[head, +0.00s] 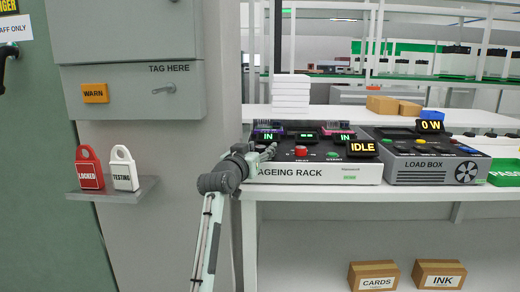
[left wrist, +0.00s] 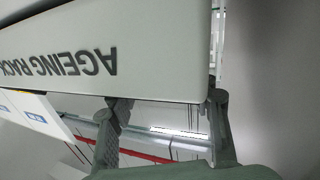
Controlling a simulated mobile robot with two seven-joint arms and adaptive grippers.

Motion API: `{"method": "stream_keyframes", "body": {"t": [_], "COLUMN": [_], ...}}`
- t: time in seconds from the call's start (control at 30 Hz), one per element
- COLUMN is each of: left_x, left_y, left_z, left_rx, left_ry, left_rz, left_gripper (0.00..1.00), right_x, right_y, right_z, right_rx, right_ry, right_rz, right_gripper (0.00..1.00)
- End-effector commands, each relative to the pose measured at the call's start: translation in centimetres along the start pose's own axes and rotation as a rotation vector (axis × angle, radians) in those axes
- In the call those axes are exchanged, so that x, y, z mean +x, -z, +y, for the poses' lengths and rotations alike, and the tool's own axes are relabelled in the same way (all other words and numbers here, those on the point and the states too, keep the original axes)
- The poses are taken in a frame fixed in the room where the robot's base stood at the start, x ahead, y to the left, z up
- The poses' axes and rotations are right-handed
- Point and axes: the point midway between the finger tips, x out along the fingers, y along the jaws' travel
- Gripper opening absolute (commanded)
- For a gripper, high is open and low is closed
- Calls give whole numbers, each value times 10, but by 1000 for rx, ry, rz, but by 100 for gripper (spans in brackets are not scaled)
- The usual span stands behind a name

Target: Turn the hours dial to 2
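The ageing rack (head: 318,172) is a white box with a black top panel, standing on the left end of the bench. I cannot make out the hours dial; my left gripper covers part of the rack's left side. My left gripper (head: 267,153) is at the rack's front left corner. In the left wrist view, the gripper's two fingers (left wrist: 165,101) are apart, with the rack's lettered front (left wrist: 100,45) close by, upside down. I see nothing held. My right gripper is out of view.
A load box (head: 425,170) stands directly right of the rack, with a "0 W" sign (head: 431,127). White boxes (head: 291,95) are stacked behind the rack. A grey cabinet (head: 130,90) and a small shelf (head: 115,192) with two padlock-shaped tags are on the left.

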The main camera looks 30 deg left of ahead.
Motion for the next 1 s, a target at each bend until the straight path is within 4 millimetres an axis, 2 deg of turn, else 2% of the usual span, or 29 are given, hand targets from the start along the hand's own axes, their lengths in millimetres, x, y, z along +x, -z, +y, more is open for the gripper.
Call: {"method": "stream_keyframes", "body": {"t": [0.17,0.27,0.6,0.7,0.83,1.0], "left_x": [0,0,0,0,0,0], "left_y": [2,11,75,88,98,100], "left_z": [0,0,4,5,6,6], "left_rx": [1,1,2,1,1,0], "left_ry": [0,0,1,0,0,0], "left_rz": [1,2,5,3,2,-1], "left_gripper": [49,49,49,49,49,49], "right_x": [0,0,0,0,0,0], "right_y": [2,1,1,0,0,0], "right_z": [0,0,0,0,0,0], "right_rx": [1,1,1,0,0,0], "right_ry": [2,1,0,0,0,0], "right_rz": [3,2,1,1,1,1], "right_gripper": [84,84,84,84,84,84]}}
